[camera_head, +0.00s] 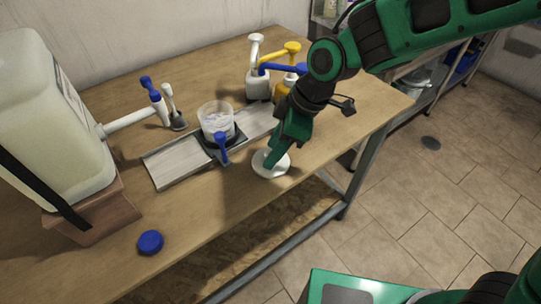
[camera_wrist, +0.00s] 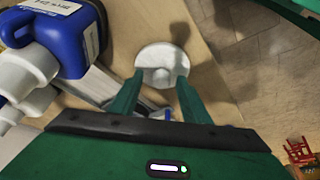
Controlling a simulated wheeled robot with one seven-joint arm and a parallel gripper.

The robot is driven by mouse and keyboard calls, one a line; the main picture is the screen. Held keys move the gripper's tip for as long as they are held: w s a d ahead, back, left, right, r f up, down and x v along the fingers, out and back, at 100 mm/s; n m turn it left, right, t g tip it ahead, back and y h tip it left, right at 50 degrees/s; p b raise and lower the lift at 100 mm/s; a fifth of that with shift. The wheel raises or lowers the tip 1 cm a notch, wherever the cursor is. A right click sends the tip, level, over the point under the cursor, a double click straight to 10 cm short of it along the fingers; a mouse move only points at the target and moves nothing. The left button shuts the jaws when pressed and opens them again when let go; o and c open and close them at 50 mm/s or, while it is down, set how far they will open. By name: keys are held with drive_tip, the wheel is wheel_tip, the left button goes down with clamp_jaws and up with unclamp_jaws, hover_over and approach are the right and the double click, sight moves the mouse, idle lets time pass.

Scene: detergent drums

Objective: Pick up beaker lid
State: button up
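The beaker lid (camera_head: 262,164) is a white round disc lying on the wooden table near its front edge. In the wrist view the lid (camera_wrist: 162,57) shows a raised knob at its middle. My gripper (camera_head: 272,164) is low over the lid, and its finger hides part of it. In the wrist view the two green fingers (camera_wrist: 160,82) stand apart, one on each side of the knob, with nothing held. I cannot tell whether the fingertips touch the lid. The clear beaker (camera_head: 216,122) stands upright and uncovered on a dark base to the left of the lid.
A grey board (camera_head: 175,164) runs under the beaker's base. A large drum (camera_head: 50,115) with a spout stands at the left. A blue cap (camera_head: 150,242) lies near the front edge. Pump bottles (camera_head: 258,82) stand behind my gripper. A blue-and-white container (camera_wrist: 60,38) is close in the wrist view.

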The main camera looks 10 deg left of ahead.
clamp_jaws()
drive_tip(key=shift+r, duration=0.1)
